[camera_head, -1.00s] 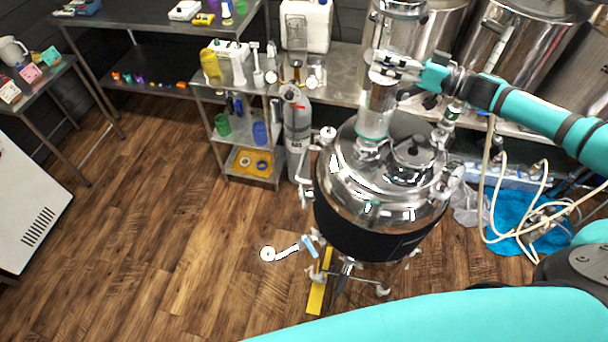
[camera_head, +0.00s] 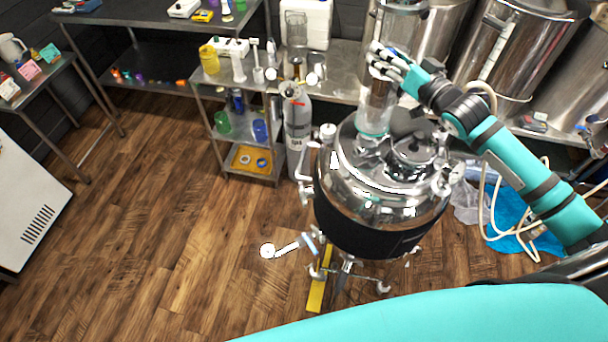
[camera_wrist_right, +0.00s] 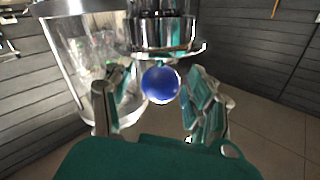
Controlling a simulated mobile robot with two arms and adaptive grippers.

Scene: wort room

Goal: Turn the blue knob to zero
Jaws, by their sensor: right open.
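The blue knob (camera_wrist_right: 161,84) is round and shows in the right wrist view, below a shiny metal fitting (camera_wrist_right: 163,32). It lies between the two fingers of my right gripper (camera_wrist_right: 159,100), which are open with a visible gap on each side of it. In the head view my right gripper (camera_head: 378,62) is at the top of the glass column on the steel vessel (camera_head: 372,205). The knob cannot be made out clearly there. My left gripper is not in view.
A glass cylinder (camera_wrist_right: 92,60) stands close to the left finger in the wrist view. In the head view, a grey gas cylinder (camera_head: 297,130) and a steel shelf stand left of the vessel. Large steel tanks (camera_head: 515,50) are behind my right arm. The wooden floor at left is clear.

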